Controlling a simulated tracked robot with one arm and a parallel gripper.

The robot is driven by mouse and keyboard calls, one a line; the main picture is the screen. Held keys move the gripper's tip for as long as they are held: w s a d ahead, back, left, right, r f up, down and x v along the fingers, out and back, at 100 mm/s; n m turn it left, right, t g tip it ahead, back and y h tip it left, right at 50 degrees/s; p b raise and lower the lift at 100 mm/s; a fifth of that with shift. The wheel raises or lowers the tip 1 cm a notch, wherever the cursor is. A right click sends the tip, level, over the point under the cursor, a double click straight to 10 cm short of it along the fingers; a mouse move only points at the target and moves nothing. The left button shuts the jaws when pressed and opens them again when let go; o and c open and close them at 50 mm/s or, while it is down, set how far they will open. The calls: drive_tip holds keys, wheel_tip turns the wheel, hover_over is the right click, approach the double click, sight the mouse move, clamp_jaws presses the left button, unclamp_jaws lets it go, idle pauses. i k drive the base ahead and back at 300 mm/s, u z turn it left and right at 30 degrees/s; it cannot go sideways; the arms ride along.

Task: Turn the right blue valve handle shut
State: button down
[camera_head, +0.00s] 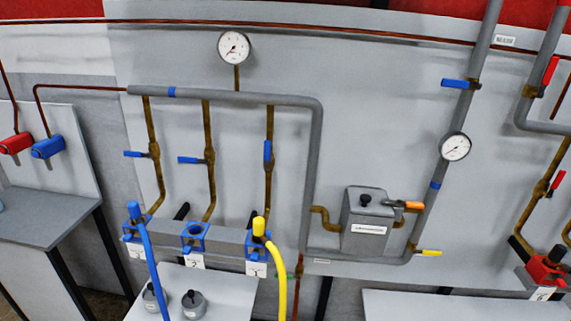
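Three brass branch pipes with blue valve handles hang from a grey pipe. The left blue handle (135,154) and the middle blue handle (190,160) lie crosswise to their pipes. The right blue handle of these three (267,151) stands upright, in line with its pipe. Another blue handle (455,84) sits farther right, crosswise on a sloping grey pipe. I cannot tell from the picture alone which of these last two the task means. My gripper is not in view.
Below the three valves are blue blocks (194,236) with a blue hose (150,262) and a yellow hose (276,275) rising in front. A grey box (368,220) with an orange handle (407,205) is to the right. Gauges hang above (234,47) and right (455,147).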

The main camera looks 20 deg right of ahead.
sight(266, 144)
drive_tip(key=k, duration=1.1)
drive_tip(key=z, duration=0.5)
drive_tip(key=i, duration=2.15)
drive_tip(key=u, duration=0.45)
